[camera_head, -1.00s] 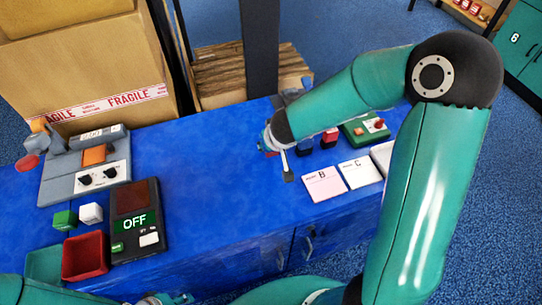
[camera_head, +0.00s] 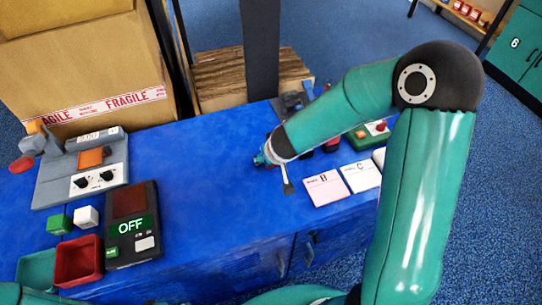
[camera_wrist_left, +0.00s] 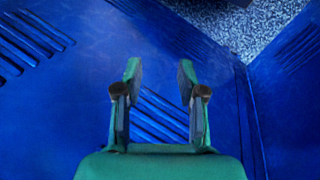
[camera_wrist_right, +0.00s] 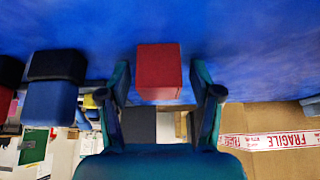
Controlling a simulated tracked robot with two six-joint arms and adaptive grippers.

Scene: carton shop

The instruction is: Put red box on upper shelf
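A red box (camera_wrist_right: 158,72) stands on the blue tabletop in the right wrist view, between the fingertips of my right gripper (camera_wrist_right: 160,82). The gripper is open, with a gap visible on each side of the box. In the head view my right gripper (camera_head: 268,158) is low over the middle of the table, and that red box is hidden by it. My left gripper (camera_wrist_left: 160,85) is open and empty in front of blue vented cabinet panels. I cannot make out the upper shelf in these views.
A dark blue box (camera_wrist_right: 52,90) stands beside the red one. Cards B (camera_head: 326,188) and C (camera_head: 360,175) lie to the right. A grey machine (camera_head: 95,165), a panel reading OFF (camera_head: 132,225) and a red tray (camera_head: 78,262) are left.

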